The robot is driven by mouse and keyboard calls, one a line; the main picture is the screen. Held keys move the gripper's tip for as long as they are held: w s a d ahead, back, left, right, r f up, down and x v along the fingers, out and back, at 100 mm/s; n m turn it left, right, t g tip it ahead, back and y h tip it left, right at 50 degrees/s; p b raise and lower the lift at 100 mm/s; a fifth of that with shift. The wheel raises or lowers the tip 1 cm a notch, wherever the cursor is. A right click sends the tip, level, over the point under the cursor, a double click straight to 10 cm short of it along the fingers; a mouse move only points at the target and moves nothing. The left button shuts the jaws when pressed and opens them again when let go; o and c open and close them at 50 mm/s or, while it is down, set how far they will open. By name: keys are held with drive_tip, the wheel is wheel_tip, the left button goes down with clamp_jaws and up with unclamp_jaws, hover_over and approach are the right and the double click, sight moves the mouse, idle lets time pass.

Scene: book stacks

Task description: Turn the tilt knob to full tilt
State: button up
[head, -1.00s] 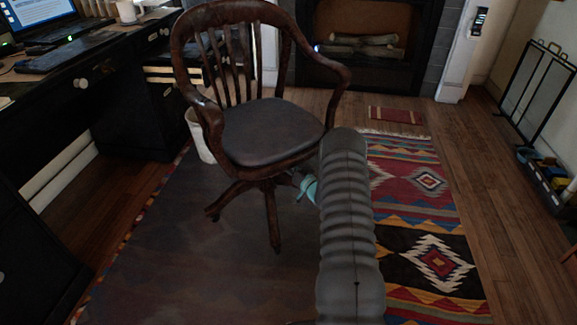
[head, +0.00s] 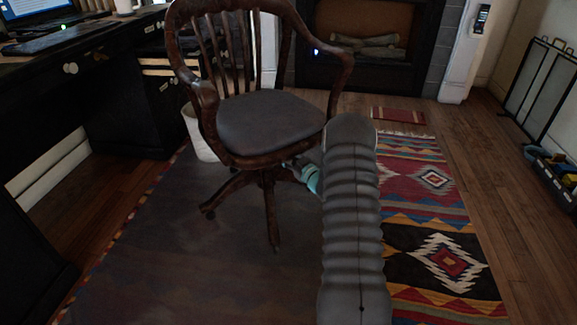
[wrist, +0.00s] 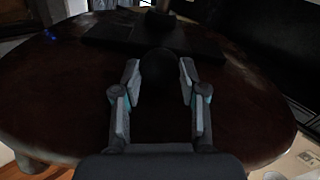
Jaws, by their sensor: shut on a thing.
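The dark wooden swivel armchair (head: 270,125) with a grey seat stands in front of me. The tilt knob (wrist: 159,65) shows in the wrist view as a dark round shape under the seat, between my fingertips. My gripper (wrist: 160,78) is shut on the knob, one finger on each side. In the head view, part of my gripper (head: 294,168) with its teal piece shows below the seat's front right edge, and the knob is hidden there. The wrist view is dark, so the knob's angle cannot be read.
A dark desk (head: 95,75) with a laptop stands on the left. A white bin (head: 200,133) is behind the chair. A patterned rug (head: 435,240) lies under and right of the chair. A fireplace (head: 362,45) is at the back.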

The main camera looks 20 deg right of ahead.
drive_tip(key=shift+n+b, duration=1)
drive_tip(key=shift+n, duration=0.5)
drive_tip(key=o, duration=1.1)
drive_tip(key=shift+o, duration=0.2)
drive_tip(key=v, duration=1.2)
